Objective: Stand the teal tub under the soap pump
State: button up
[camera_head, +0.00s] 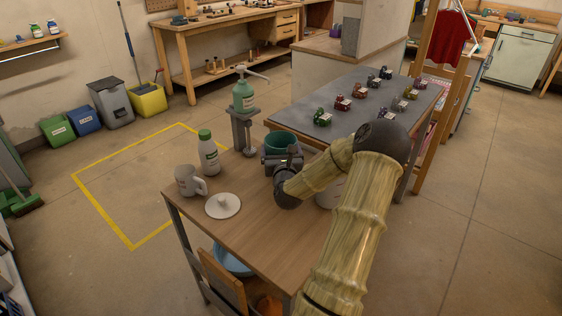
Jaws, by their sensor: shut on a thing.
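The teal tub (281,142) is held upright at the back right of the wooden table. My gripper (283,160) is shut on it from the near side and hides its lower part. I cannot tell whether its base touches the table. The soap pump (244,95) is a green bottle with a pale spout, standing on a grey stand (242,128) at the table's back edge. Its spout points right. The tub is below and to the right of the spout, near the stand but apart from it.
A white bottle with a green cap (208,153), a pale mug (188,181) and a white round lid with a knob (223,205) stand on the table's left side. The wooden top (262,232) is clear in front. A grey table with small colored items (322,118) adjoins behind right.

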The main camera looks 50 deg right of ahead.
jog(key=shift+f+b, duration=0.35)
jog(key=shift+f, duration=1.5)
jog(key=shift+f, duration=0.2)
jog(key=o, duration=0.8)
jog(key=shift+c, duration=0.2)
jog(key=shift+r, duration=0.2)
jog(key=v, duration=1.2)
